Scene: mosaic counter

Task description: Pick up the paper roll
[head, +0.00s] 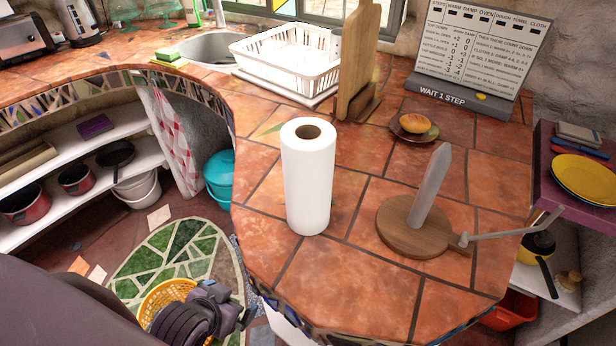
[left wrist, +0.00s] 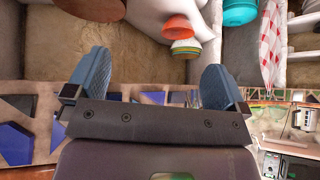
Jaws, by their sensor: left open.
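The paper roll (head: 308,185) is a white upright cylinder with a brown core hole on top. It stands on the tiled counter (head: 370,285) near its left edge, with nothing touching it. My left gripper (head: 232,312) is low at the left of the head view, beside the counter's mosaic edge and apart from the roll. In the left wrist view its two blue fingers (left wrist: 155,85) are spread wide with nothing between them. The paper roll does not show in that view. My right gripper is not in view.
A round wooden board (head: 400,232) with a grey upright piece stands right of the roll. Behind are a plate with a bun (head: 415,123), a wooden board stand (head: 356,60), a white dish rack (head: 285,60) and a sign board (head: 482,45). The counter in front of the roll is clear.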

